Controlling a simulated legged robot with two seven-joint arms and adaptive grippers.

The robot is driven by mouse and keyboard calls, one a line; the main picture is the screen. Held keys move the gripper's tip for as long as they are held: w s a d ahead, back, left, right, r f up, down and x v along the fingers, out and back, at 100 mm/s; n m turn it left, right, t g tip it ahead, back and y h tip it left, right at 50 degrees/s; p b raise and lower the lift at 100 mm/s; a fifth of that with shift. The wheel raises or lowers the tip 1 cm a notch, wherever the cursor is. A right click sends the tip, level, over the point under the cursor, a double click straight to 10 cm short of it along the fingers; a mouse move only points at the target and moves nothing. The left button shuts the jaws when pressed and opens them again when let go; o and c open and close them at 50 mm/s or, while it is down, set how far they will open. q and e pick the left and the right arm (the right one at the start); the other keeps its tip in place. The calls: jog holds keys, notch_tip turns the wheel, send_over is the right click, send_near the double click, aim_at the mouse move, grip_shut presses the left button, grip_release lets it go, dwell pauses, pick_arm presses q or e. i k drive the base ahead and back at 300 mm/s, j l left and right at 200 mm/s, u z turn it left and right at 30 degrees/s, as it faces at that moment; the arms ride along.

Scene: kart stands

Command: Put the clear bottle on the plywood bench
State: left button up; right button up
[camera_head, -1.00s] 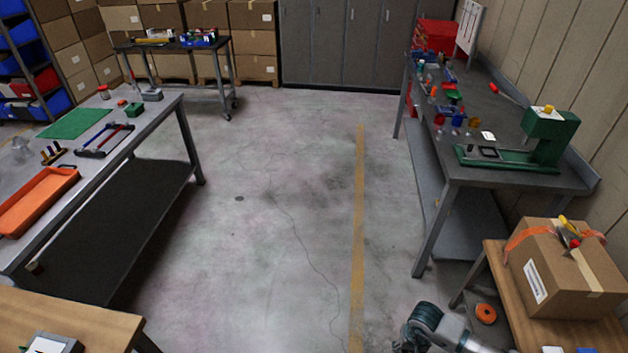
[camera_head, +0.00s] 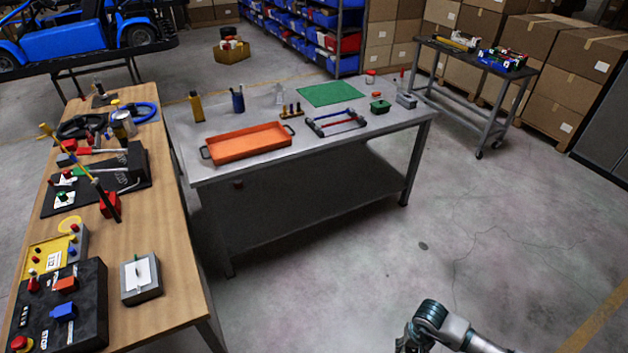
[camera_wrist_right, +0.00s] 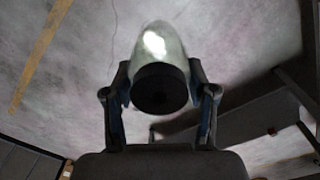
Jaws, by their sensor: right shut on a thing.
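In the right wrist view, my right gripper (camera_wrist_right: 160,82) is shut on a clear bottle (camera_wrist_right: 162,48). The bottle's dark round end (camera_wrist_right: 160,88) faces the camera, and its clear body points away over the floor. In the head view my right arm enters at the bottom right, over open floor; its gripper and the bottle are cut off below the frame. The plywood bench (camera_head: 175,285) stands at the left of the head view, well to the left of that arm. My left gripper is not in view.
The plywood bench carries a black control box (camera_head: 62,305), a grey switch box (camera_head: 141,278), a black mat and tools. Bare wood shows along its right side. A grey bench (camera_head: 290,160) behind it holds an orange tray (camera_head: 247,143).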

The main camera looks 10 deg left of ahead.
aim_at(151, 225)
jog(key=i+l+u, duration=0.1)
jog(key=u, duration=0.3)
jog(key=i+l+u, duration=0.1)
jog(key=u, duration=0.35)
jog(key=l+u, duration=0.4)
jog(key=i+l+u, duration=0.1)
jog(key=u, duration=0.3)
jog(key=l+u, duration=0.25)
jog(key=u, duration=0.2)
